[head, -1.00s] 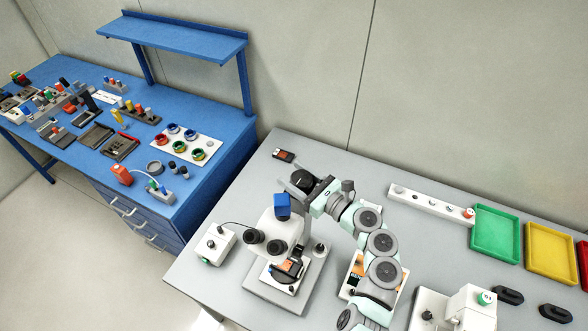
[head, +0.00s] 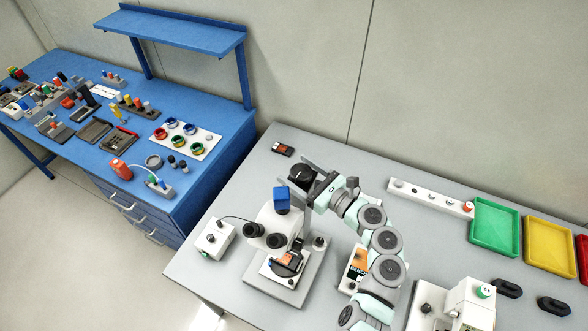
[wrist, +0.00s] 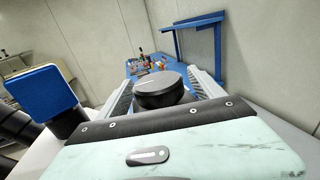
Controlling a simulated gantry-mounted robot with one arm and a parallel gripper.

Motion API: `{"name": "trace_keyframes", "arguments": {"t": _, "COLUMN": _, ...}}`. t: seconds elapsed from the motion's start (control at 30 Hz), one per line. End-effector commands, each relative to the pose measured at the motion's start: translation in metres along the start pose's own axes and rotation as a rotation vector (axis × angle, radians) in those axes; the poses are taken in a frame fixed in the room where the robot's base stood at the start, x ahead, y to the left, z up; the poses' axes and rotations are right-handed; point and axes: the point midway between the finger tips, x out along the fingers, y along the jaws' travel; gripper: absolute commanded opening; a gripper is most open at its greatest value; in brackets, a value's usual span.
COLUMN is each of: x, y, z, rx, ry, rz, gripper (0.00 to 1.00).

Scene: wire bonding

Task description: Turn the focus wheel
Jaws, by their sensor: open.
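The focus wheel appears to be the black round knob (head: 299,173) at the back of the white microscope (head: 268,222). It also shows in the wrist view as a thick black disc (wrist: 160,88) with a light line on its top. My gripper (head: 304,174) is open, with one finger on each side of the knob. In the wrist view my gripper (wrist: 162,84) has the knob between its grey ribbed fingers, with a gap visible on at least the left side. Contact with the right finger is unclear.
The microscope's blue box (head: 282,200) and black eyepieces (head: 265,238) are close to my gripper's left. A white control box (head: 214,239) stands further left. A white strip (head: 430,198) and trays are right.

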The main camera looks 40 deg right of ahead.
Motion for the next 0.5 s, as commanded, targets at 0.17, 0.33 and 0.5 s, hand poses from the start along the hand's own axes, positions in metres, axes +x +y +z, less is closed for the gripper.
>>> {"name": "trace_keyframes", "arguments": {"t": 0.17, "x": -0.037, "y": -0.001, "z": -0.004, "rx": 0.002, "ry": 0.001, "rz": -0.005, "gripper": 0.77}}
{"name": "trace_keyframes", "arguments": {"t": 0.33, "x": -0.069, "y": -0.001, "z": -0.002, "rx": -0.001, "ry": 0.000, "rz": -0.004, "gripper": 0.77}}
{"name": "trace_keyframes", "arguments": {"t": 0.5, "x": -0.088, "y": 0.000, "z": -0.002, "rx": 0.002, "ry": 0.001, "rz": 0.001, "gripper": 0.77}}
